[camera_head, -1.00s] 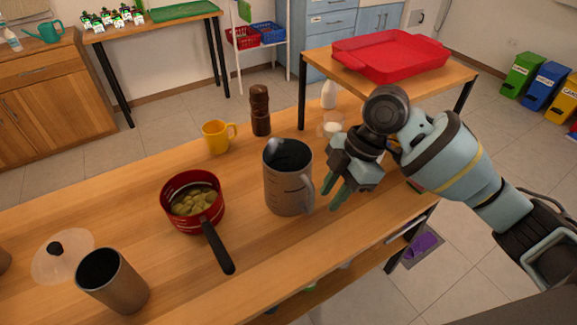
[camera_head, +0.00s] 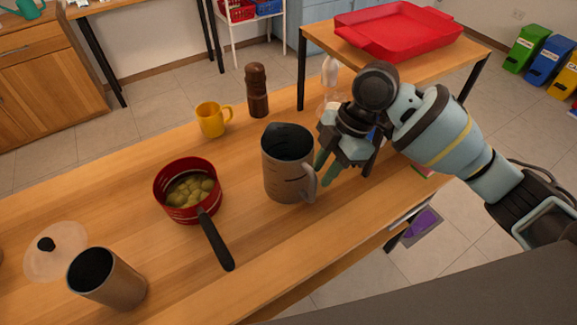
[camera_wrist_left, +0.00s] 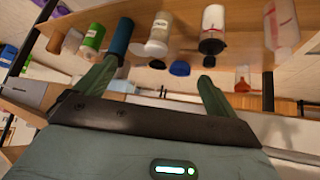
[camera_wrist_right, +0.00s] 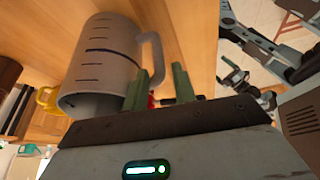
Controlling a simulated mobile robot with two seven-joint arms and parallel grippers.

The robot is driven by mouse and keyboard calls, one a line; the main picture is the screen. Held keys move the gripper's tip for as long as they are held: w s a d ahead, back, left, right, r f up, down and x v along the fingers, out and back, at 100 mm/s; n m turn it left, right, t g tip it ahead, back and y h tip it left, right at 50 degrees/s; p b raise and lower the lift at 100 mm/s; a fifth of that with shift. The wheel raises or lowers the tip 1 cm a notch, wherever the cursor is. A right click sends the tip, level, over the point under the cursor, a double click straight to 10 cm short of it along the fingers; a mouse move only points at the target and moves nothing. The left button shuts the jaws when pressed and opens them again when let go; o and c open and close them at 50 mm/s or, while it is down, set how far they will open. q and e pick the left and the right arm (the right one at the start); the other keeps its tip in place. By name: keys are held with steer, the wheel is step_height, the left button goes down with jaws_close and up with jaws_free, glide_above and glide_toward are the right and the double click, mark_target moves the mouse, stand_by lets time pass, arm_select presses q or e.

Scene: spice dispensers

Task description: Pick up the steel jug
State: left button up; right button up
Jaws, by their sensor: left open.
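The steel jug (camera_head: 287,172) stands upright on the wooden table, its handle facing right toward my right gripper. My right gripper (camera_head: 325,170) is just right of the jug, its green fingers close to the handle. In the right wrist view the jug (camera_wrist_right: 100,62) fills the upper left, and its handle (camera_wrist_right: 158,58) shows just beyond the fingers. The two fingers (camera_wrist_right: 161,86) are apart; whether they touch the handle I cannot tell. My left gripper (camera_wrist_left: 165,65) is open in the left wrist view, facing a shelf with bottles, and is out of the head view.
A red pot (camera_head: 190,190) of yellowish pieces stands left of the jug, its black handle toward the front. A yellow mug (camera_head: 212,120) and a brown mill (camera_head: 257,92) stand behind. A metal canister (camera_head: 108,280) is at front left. A red tray (camera_head: 390,30) lies on another table.

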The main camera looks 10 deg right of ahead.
mark_target(313, 182)
steer(key=x, duration=0.5)
steer(key=shift+a+r, duration=0.1)
steer(key=shift+a, duration=0.05)
jaws_close()
stand_by(1.1)
steer(key=shift+w+r, duration=0.1)
steer(key=shift+r, duration=0.05)
